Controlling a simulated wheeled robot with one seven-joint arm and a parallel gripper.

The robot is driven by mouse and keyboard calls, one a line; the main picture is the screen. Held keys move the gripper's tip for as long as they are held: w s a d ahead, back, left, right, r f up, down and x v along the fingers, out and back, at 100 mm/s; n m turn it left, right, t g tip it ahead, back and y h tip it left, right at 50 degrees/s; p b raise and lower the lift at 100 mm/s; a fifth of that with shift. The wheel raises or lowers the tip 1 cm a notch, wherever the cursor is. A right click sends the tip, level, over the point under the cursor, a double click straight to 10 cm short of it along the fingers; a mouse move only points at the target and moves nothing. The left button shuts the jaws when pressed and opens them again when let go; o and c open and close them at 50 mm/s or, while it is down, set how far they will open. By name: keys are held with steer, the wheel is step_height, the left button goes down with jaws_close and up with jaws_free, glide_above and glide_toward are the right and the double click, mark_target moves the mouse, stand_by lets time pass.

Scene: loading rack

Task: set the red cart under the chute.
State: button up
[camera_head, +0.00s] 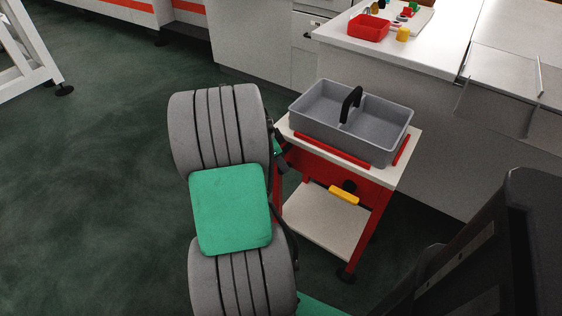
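The red cart (322,170) stands upright at centre right, with a white top, a lower white shelf (322,222) and a yellow handle (343,194) on its near side. A grey two-part tray (393,128) with a black handle rests on its top. A sloping grey panel (500,88) at the right edge of the counter may be the chute; the cart is left of it. My gripper (281,157) shows only as small dark parts by the cart's left side, mostly hidden behind my arm. I cannot see its fingers clearly or whether it touches the cart.
A white counter (440,50) stands behind the cart, carrying a red bin (368,27), a yellow cup (403,34) and small coloured items. A white frame (28,50) stands at far left. The green floor on the left is clear.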

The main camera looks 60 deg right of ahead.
jaws_close()
stand_by(1.0)
